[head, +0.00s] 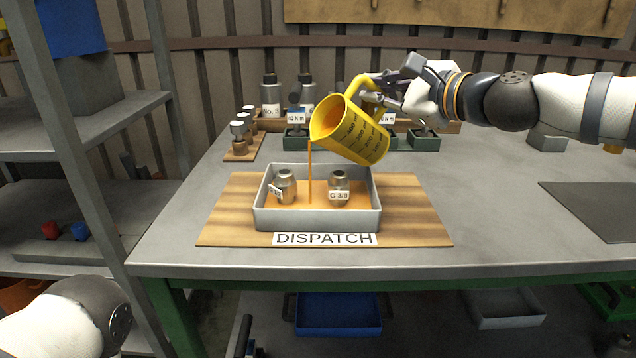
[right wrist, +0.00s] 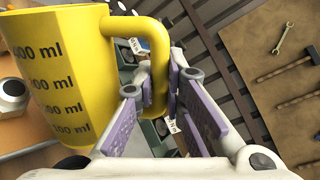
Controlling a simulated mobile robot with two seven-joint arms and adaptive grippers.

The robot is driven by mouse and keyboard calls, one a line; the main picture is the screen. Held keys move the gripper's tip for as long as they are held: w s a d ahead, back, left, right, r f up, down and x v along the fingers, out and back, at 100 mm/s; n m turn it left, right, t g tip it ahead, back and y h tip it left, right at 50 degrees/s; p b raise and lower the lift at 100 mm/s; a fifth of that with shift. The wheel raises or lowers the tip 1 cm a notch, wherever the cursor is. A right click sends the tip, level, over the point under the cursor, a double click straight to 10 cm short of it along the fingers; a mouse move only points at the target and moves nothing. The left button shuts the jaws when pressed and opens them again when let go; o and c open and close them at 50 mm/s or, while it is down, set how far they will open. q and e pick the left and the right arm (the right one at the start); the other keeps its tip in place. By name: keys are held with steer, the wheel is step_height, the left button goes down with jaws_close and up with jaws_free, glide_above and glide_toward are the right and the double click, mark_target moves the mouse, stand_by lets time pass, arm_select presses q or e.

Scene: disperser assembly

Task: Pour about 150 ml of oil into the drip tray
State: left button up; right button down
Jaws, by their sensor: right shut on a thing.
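My right gripper (head: 374,92) is shut on the handle of a yellow measuring jug (head: 352,134). The jug is tilted with its mouth to the left, and a thin orange stream of oil (head: 310,172) runs from its lip into the grey drip tray (head: 318,219). Orange oil covers the tray floor around two metal fittings; one fitting (head: 339,187) is labelled G 3/8. In the right wrist view the purple-padded fingers (right wrist: 160,100) close on the handle, and the jug (right wrist: 75,75) shows ml marks.
The tray stands on a wooden board (head: 420,225) with a DISPATCH label (head: 324,239). A grey shelf unit (head: 60,190) is at left.

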arm_select(q)
steer(key=shift+w+r+p, duration=0.35)
steer(key=shift+r, duration=0.05)
arm_select(e)
steer(key=shift+s+a+r+n+h, duration=0.3)
steer(key=shift+a+n, duration=0.1)
steer(key=shift+n, duration=0.3)
stand_by(3.7)
steer(key=shift+f, duration=0.1)
